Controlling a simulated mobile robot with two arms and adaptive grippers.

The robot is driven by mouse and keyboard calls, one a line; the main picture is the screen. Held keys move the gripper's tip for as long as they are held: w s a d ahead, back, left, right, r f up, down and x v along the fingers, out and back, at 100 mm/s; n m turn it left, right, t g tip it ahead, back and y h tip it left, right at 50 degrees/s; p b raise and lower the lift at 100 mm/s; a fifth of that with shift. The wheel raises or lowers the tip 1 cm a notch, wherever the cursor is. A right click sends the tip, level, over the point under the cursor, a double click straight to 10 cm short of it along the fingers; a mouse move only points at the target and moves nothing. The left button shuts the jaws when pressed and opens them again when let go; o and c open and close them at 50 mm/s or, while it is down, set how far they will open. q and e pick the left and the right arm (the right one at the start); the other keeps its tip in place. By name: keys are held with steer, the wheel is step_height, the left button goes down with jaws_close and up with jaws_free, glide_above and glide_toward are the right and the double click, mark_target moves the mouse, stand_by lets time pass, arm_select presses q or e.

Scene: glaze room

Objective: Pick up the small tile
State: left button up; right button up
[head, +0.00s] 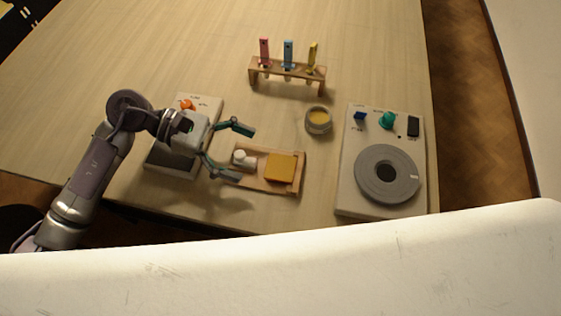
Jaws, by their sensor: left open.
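A small square yellow-orange tile (281,167) lies flat at the right end of a shallow wooden tray (268,187). A small white round object (241,157) stands in the tray to the left of the tile. My left gripper (246,153) is open, its two fingers spread and pointing right. The fingertips are near the tray's left end, left of the tile and apart from it. The white object lies between the fingers in the picture; I cannot tell how high the gripper is above it. My right gripper is not in view.
A grey device with an orange knob (187,105) sits under my left arm. A small round jar (318,121) is behind the tray. A control box with a grey disc (388,175) is right, near the table edge. The table's back left is clear.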

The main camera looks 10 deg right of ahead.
mark_target(270, 165)
arm_select(q)
steer(key=p+x, duration=0.2)
steer(key=x, duration=0.2)
steer(key=shift+s+d+f, duration=0.1)
steer(key=shift+d+f, duration=0.1)
steer(key=shift+d, duration=0.05)
steer(key=shift+d+f, duration=0.15)
steer(key=shift+f, duration=0.05)
steer(key=c, duration=1.3)
